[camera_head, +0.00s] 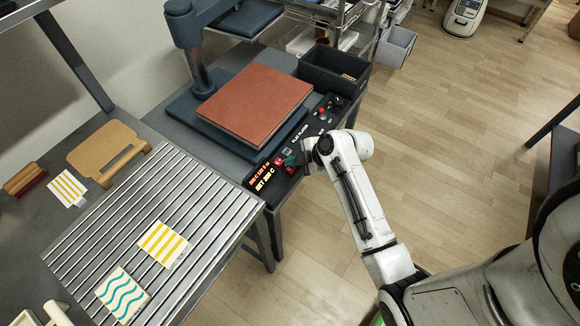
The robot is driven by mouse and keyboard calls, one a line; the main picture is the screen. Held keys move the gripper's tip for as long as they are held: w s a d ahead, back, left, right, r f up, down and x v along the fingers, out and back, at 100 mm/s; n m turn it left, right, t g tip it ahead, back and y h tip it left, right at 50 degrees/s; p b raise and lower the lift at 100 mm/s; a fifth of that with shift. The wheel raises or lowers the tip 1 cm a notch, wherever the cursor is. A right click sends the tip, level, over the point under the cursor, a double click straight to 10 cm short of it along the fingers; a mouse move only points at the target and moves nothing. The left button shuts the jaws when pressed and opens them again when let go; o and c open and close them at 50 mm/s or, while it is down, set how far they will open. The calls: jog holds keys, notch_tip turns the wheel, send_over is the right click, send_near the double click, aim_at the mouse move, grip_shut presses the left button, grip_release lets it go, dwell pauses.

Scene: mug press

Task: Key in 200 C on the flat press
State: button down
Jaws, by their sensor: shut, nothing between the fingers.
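The flat press has a reddish-brown pad (256,100) on a dark base, with a black control panel (318,117) along its front edge. At the panel's near end a lit display (265,178) glows orange in two lines. The lower line appears to read SET 200 C; the upper line is too small to read surely. My gripper (291,161) is shut and empty, pointing down over the buttons beside the display. Its tips look at or very near the buttons; I cannot tell whether they touch. Some buttons are hidden behind it. A red button (322,113) shows further along.
A dark bin (334,76) stands behind the panel's far end. The press's upper plate (246,18) is swung aside on its column. At left are a slatted metal rack (118,222) with two patterned tiles and a tan board (104,149).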

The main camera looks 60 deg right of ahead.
aim_at(293, 170)
jog(key=shift+r+p, duration=1.95)
jog(key=shift+r, duration=0.6)
